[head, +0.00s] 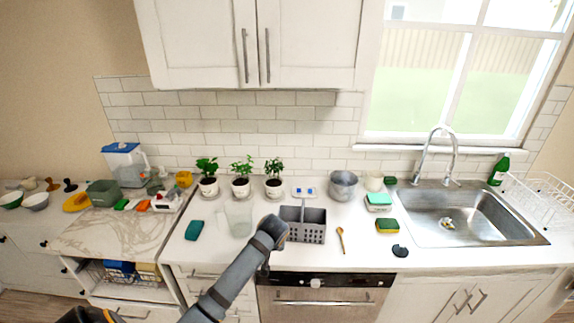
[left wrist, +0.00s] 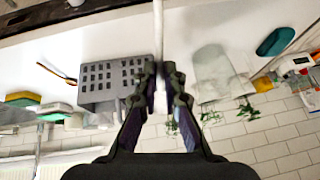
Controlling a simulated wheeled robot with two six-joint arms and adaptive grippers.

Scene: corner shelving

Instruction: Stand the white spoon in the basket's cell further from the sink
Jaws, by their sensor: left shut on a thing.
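The grey basket (head: 313,238) stands on the counter left of the sink (head: 470,225). A divider splits it into two cells, the left one further from the sink. My left gripper (head: 274,230) is at the basket's left end. In the left wrist view my left gripper (left wrist: 160,78) is shut on the white spoon (left wrist: 158,40), a thin pale handle running between the fingers. The basket (left wrist: 112,82) is beside it there, its edge partly covered by a finger. In the head view the arm hides the spoon. My right gripper is not in view.
A clear glass container (head: 238,218) stands left of the gripper, with a teal sponge (head: 194,230) further left. Potted plants (head: 241,186) line the back. A wooden spoon (head: 341,241) and a yellow-green sponge (head: 387,226) lie right of the basket.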

